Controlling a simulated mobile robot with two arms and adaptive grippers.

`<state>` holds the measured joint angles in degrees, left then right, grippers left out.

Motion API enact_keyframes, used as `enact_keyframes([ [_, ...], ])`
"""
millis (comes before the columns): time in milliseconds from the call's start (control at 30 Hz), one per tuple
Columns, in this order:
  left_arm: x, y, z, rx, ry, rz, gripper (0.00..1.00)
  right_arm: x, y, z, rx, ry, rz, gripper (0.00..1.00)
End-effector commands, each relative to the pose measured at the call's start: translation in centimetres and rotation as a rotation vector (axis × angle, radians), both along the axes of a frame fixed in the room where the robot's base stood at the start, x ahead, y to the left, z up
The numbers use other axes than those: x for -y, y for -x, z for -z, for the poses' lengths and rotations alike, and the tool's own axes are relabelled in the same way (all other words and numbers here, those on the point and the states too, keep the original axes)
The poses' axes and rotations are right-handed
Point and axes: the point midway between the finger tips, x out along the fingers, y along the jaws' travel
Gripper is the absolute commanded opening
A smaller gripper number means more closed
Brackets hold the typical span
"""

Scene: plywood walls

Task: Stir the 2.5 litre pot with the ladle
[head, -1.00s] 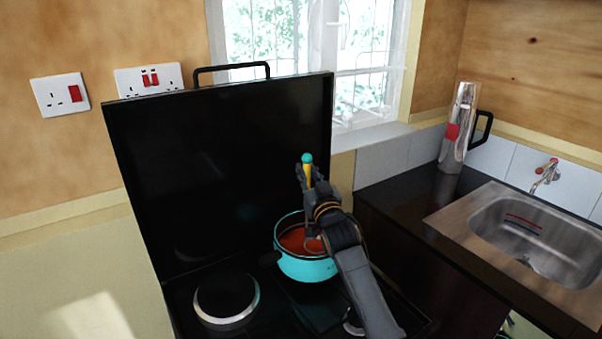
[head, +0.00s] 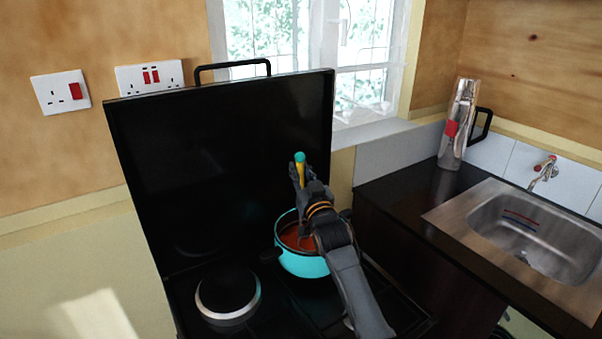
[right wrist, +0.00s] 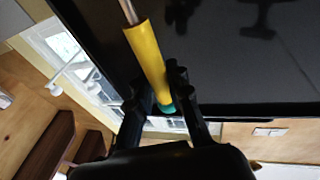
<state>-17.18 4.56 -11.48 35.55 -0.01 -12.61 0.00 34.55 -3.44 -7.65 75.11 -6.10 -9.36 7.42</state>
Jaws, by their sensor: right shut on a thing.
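The turquoise pot (head: 303,265) stands on the right part of the stove, with red-orange contents (head: 290,234) inside. My right gripper (head: 299,179) is above the pot, shut on the ladle's yellow handle (head: 301,172), whose teal end points up. In the right wrist view the yellow handle (right wrist: 148,60) lies between the fingers (right wrist: 158,88), with its metal shaft at the top. The ladle's lower end is hidden by my gripper and arm. My left gripper is not in view.
The stove's raised black lid (head: 220,170) stands behind the pot. A bare burner (head: 228,296) is left of it. To the right is a dark counter (head: 420,195) with a metal flask (head: 458,125) and a sink (head: 530,235).

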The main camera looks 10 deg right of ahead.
Motion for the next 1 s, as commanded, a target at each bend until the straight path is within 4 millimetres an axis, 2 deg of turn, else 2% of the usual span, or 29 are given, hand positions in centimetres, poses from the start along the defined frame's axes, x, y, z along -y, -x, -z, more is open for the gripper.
enact_keyframes([
  [267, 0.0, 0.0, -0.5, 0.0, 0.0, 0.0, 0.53, 0.0, 0.0, -0.6, 0.001, 0.0, 0.0, 0.0],
  [1000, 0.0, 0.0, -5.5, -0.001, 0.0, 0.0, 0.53, 0.0, 0.0, -6.6, 0.001, 0.001, 0.0, 0.0],
])
